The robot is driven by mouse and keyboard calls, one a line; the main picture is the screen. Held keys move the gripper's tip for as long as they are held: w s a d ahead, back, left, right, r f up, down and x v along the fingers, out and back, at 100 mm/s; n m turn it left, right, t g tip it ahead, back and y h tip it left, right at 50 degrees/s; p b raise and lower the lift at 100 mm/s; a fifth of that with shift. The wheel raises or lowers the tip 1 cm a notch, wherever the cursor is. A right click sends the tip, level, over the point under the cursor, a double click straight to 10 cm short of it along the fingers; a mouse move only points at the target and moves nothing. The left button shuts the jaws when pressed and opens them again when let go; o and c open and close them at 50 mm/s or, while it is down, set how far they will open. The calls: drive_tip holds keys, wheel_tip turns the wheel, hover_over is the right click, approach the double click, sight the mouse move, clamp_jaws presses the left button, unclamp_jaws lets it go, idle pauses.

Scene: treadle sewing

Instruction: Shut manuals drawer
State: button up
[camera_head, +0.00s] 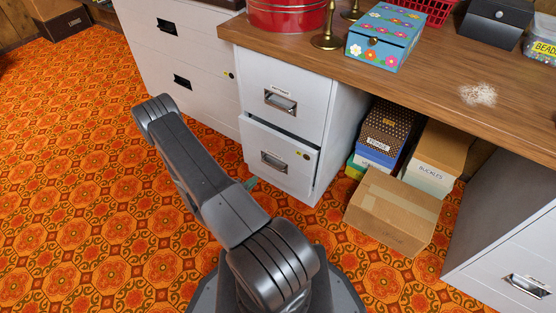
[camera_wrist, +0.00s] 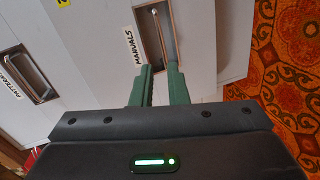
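The manuals drawer (camera_head: 290,178) is the lower drawer of the white cabinet under the desk. It stands slightly out, with a narrow dark gap along its top edge. Its metal handle (camera_head: 273,161) is on the front; in the wrist view the handle (camera_wrist: 153,28) shows beside the MANUALS label (camera_wrist: 129,46). My gripper (camera_wrist: 159,68) has two green fingers with a small gap between them, pointing at the drawer front close to the handle's near end. I see nothing held; contact with the front cannot be told. In the head view a green fingertip (camera_head: 251,183) shows past my arm.
The upper drawer (camera_head: 285,95) is flush. A cardboard box (camera_head: 392,212) and other boxes stand on the floor right of the cabinet. Another white cabinet (camera_head: 190,55) stands left; a further one (camera_head: 515,265) is at lower right. The orange patterned floor to the left is clear.

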sight(271, 165)
drive_tip(key=shift+n, duration=0.9)
drive_tip(key=b+x, duration=0.1)
drive_tip(key=x, duration=0.6)
drive_tip(key=b+x, duration=0.2)
drive_tip(key=x, duration=0.4)
drive_tip(key=shift+w+a+f+b, duration=0.15)
drive_tip(key=shift+w+b, duration=0.15)
drive_tip(key=shift+w, duration=0.25)
clamp_jaws()
